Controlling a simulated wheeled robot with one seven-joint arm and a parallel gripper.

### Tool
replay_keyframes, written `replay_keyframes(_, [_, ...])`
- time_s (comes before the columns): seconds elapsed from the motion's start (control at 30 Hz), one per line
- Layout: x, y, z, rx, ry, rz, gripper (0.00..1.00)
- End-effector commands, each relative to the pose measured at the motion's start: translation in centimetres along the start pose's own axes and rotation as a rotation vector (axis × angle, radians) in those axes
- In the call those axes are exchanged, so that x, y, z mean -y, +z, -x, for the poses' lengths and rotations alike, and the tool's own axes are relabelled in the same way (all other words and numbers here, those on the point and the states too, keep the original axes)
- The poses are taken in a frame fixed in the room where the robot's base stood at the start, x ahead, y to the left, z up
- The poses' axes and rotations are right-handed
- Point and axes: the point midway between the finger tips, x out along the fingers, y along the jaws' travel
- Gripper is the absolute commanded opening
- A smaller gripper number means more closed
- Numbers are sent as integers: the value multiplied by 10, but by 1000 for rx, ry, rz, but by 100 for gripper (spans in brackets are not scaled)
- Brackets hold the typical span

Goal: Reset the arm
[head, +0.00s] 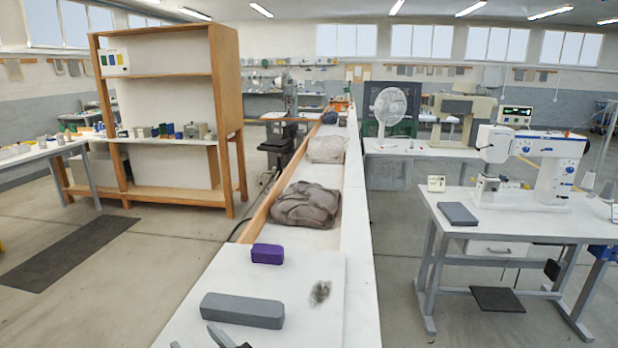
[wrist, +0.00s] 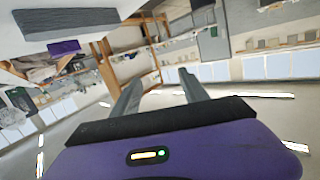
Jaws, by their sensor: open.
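My gripper (wrist: 160,82) is open and empty in the wrist view, its two grey fingers apart with nothing between them. Its purple body fills the bottom of that view. In the head view the tips of my gripper (head: 205,342) just show at the bottom edge, close to the near side of a long grey block (head: 242,310). The rest of my arm is out of the head view. The wrist view is strongly tilted and looks across the room, with the grey block (wrist: 70,20) at the upper left.
A long white bench (head: 362,240) runs away from me. On it are a small purple block (head: 267,253), a dark smudge (head: 320,293) and a brown crumpled bag (head: 305,205). A wooden shelf (head: 225,100) stands left, a sewing machine table (head: 520,215) right.

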Motion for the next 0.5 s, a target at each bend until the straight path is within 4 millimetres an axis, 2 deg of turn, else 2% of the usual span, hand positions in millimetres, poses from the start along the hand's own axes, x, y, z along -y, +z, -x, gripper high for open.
replay_keyframes(0.03, [-9, 12, 19, -27, 34, -26, 52])
replay_keyframes(0.2, [-40, 36, 83, -128, 152, -81, 52])
replay_keyframes(0.37, [-61, 56, 150, -200, 262, -107, 52])
replay_keyframes(0.5, [-73, 71, 213, -242, 354, -114, 52])
